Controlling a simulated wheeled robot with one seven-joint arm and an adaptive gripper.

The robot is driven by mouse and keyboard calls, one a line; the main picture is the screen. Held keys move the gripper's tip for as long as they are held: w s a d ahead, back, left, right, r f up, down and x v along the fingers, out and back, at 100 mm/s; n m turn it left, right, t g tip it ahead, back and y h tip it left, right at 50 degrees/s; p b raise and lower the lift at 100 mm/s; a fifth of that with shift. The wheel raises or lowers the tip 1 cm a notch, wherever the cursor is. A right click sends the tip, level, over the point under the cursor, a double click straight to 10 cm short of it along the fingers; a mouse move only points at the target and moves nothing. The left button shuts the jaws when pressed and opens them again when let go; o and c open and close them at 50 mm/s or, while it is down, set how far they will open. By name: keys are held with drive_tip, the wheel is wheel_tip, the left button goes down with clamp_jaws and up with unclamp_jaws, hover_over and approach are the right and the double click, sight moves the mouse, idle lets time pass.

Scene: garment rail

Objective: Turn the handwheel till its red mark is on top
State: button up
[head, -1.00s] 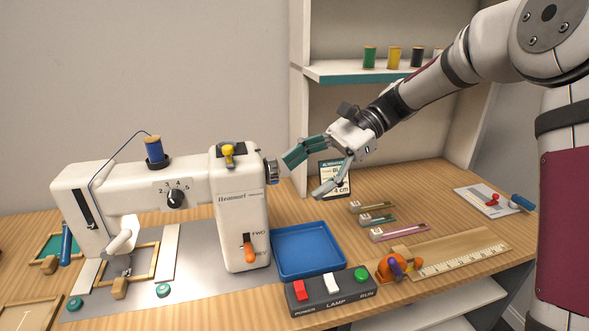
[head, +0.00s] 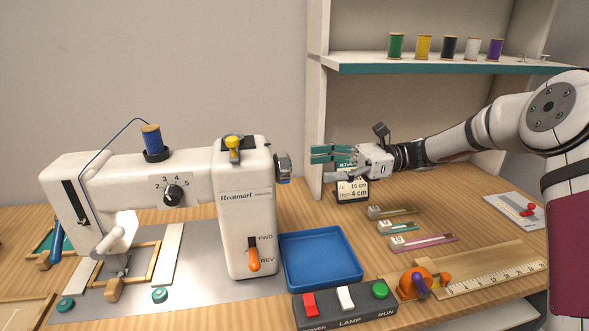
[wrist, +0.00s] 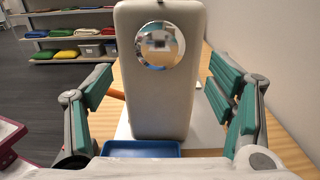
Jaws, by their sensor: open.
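The handwheel (head: 283,168) is a shiny metal disc on the right end of the white sewing machine (head: 245,210). In the wrist view the handwheel (wrist: 160,46) faces me, near the top of the machine's end face. It mirrors its surroundings, and I cannot make out a red mark on it. My gripper (head: 322,165) is open and empty, to the right of the handwheel and apart from it, pointing left at about its height. In the wrist view its green-padded fingers stand wide at either side of the machine's end.
A blue tray (head: 320,260) lies below the gap between wheel and gripper. A switch box (head: 345,305) stands in front of it. A small card (head: 352,190) stands below my gripper. The shelf (head: 440,67) with thread spools is behind. The air between gripper and wheel is clear.

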sight(282, 168)
drive_tip(key=x, duration=0.7)
drive_tip(key=shift+s+f, duration=0.1)
drive_tip(key=shift+c, duration=0.5)
drive_tip(key=c, duration=1.1)
